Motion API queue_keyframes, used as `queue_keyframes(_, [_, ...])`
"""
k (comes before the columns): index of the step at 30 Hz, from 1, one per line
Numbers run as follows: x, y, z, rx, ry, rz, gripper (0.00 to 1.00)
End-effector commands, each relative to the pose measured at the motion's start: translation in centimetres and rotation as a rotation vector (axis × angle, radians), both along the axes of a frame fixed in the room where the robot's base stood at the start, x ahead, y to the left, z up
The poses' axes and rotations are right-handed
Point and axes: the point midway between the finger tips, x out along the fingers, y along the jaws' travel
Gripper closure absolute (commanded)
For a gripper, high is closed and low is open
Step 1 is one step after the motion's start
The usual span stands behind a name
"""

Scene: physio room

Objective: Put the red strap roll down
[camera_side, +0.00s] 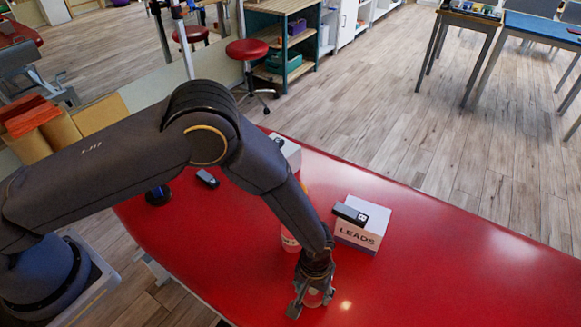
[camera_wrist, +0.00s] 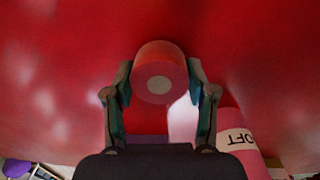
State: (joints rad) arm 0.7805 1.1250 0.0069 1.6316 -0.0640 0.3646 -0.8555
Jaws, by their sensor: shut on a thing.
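The red strap roll (camera_wrist: 160,58), with a pale round core, sits between the two fingers of my gripper (camera_wrist: 160,76) in the wrist view. The fingers press on its left and right sides. In the side view my gripper (camera_side: 311,290) points down, low over the red table near its front edge. There the roll (camera_side: 313,297) is mostly hidden by the fingers. I cannot tell whether it touches the tabletop.
A pink roll labelled "SOFT" (camera_wrist: 238,140) stands close by; it also shows behind my arm (camera_side: 290,240). A white "LEADS" box (camera_side: 362,228) with a black device (camera_side: 349,214) on top stands behind my gripper. The red table (camera_side: 450,270) is clear to the right.

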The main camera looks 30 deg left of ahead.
Motion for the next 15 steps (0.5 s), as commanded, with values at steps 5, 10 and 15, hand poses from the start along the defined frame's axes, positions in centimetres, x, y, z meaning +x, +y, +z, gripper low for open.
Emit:
queue_keyframes(5, [0.00, -0.01, -0.39, 0.000, -0.001, -0.001, 0.78])
queue_keyframes(10, [-0.02, 0.00, -0.50, 0.000, -0.001, -0.001, 0.78])
queue_keyframes(15, [0.00, -0.01, -0.73, -0.001, -0.001, -0.001, 0.37])
